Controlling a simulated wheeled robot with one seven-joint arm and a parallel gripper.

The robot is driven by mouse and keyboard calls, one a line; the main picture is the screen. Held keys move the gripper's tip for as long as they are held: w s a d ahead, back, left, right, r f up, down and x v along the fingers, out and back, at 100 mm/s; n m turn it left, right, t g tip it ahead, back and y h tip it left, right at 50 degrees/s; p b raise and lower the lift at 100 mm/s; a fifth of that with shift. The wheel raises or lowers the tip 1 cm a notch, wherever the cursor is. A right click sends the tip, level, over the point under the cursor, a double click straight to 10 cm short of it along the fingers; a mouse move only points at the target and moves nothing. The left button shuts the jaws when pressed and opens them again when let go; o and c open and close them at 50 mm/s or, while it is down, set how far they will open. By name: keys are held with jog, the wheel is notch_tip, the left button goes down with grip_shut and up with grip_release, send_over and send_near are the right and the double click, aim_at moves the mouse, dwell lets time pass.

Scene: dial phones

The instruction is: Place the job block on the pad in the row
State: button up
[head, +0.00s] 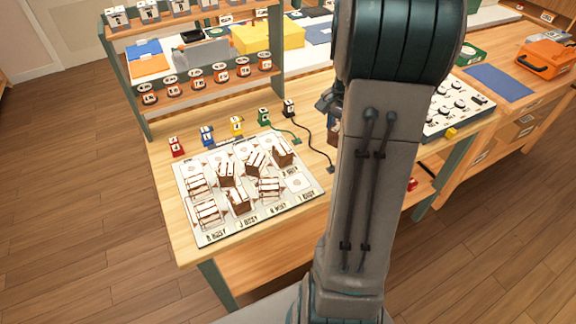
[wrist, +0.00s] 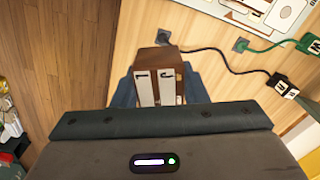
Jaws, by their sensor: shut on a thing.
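My gripper (wrist: 159,88) is shut on a brown block (wrist: 157,62) with pale label strips, seen in the wrist view. In the head view the gripper and block (head: 333,131) are mostly hidden behind my arm, above the table to the right of the white board. The white board (head: 222,227) lies on the table with rows of marked pads. Several brown-and-white blocks stand on it, some tilted. A pad at the right of the front row (head: 298,184) looks bare. The board's corner shows at the wrist view's top right (wrist: 232,5).
Small red (head: 177,147), blue (head: 207,136), yellow (head: 237,127) and green (head: 264,117) plugs stand behind the board. Black (head: 312,135) and green cables run beside it. A shelf rack (head: 205,97) stands at the back.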

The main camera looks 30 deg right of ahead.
jog(key=shift+w+a+f, duration=0.1)
jog(key=shift+w+a, duration=0.1)
send_over(298, 183)
notch_tip(298, 183, down, 7)
jog(key=shift+r+p, duration=0.15)
jog(key=shift+p, duration=0.25)
jog(key=shift+f, duration=2)
jog(key=shift+f, duration=0.25)
jog(key=o, duration=1)
jog(key=shift+r, duration=0.1)
